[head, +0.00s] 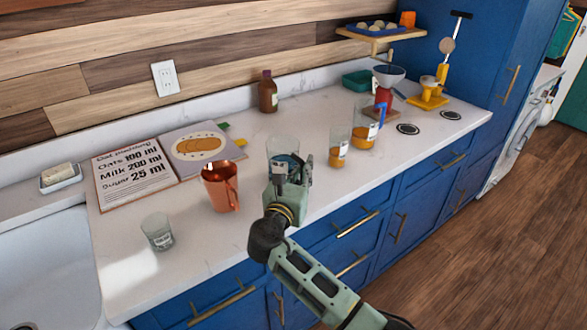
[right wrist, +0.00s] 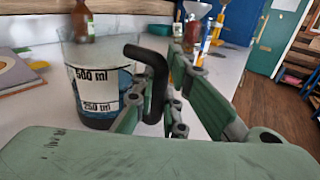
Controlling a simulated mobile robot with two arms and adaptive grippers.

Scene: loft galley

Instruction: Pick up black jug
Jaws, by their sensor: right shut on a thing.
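The black jug (head: 283,147) is a clear measuring jug with a black handle and dark blue contents. It stands upright near the middle of the counter, and I cannot tell whether its base touches the top. In the right wrist view the jug (right wrist: 80,72) shows its 500 ml and 250 ml marks, with the handle on its right side. My right gripper (head: 288,173) is at the near side of the jug and hides its lower part. In the right wrist view the gripper (right wrist: 165,92) is shut on the black handle. My left gripper is out of view.
On the right are a small orange-filled beaker (head: 339,147) and a blue-handled jug (head: 364,130).

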